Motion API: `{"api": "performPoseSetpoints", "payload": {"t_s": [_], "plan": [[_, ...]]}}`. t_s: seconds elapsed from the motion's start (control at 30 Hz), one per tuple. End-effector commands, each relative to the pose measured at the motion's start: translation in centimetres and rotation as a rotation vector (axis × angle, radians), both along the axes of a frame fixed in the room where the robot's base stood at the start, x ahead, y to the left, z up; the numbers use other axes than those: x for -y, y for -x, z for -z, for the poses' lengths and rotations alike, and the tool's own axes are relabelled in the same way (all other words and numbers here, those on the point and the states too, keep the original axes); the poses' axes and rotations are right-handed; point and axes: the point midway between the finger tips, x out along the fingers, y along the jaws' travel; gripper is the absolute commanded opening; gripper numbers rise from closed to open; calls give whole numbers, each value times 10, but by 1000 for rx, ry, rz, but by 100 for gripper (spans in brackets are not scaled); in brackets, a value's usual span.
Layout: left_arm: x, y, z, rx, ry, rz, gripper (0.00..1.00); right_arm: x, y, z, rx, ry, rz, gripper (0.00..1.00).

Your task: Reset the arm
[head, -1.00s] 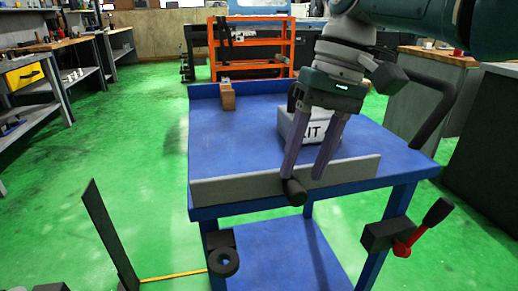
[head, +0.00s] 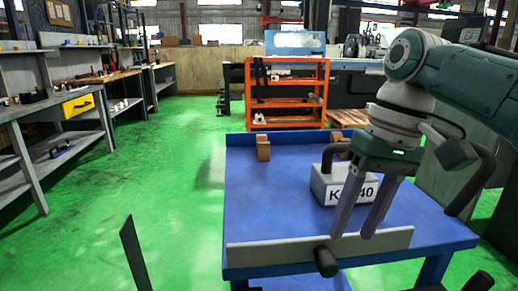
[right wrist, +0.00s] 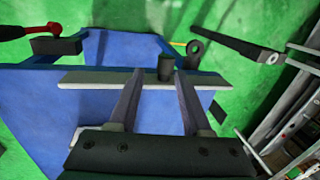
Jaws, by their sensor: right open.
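My right arm comes in from the right in the head view. Its gripper (head: 351,236) is open, with two long grey fingers spread apart and pointing down over the front part of the blue cart (head: 270,190). The open right gripper (right wrist: 153,78) also shows in the right wrist view, with nothing held between its fingers. The grey bar (head: 290,254) along the cart's front edge and a dark cylindrical knob (head: 326,261) lie just beyond the fingertips; I cannot tell whether they touch. My left gripper is not in view.
A grey box with a handle (head: 330,187) stands on the cart behind my right gripper. A brown block (head: 263,148) sits at the cart's back left. An orange shelf (head: 287,95) stands behind. Workbenches line the left. The green floor (head: 150,190) left of the cart is open.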

Motion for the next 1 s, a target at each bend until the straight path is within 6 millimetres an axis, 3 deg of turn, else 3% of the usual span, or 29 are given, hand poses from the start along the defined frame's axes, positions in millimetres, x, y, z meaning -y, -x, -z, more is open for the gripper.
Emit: {"api": "performPoseSetpoints", "payload": {"t_s": [0.03, 0.2, 0.37, 0.5, 0.7, 0.9, 1.0], "plan": [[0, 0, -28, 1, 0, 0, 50, -1, 13, -4, 13, 15, -16, 49], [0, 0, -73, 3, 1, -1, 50, 0, 62, 4, 88, 63, -53, 49], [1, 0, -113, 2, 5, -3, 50, 3, 120, -11, 163, 101, -71, 49], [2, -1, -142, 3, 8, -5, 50, 8, 169, -39, 224, 132, -72, 49], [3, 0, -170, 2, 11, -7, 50, 17, 218, -84, 287, 167, -63, 49], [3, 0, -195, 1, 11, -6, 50, 25, 256, -135, 335, 198, -53, 49], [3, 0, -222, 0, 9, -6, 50, 26, 255, -163, 341, 200, -51, 49]]}}
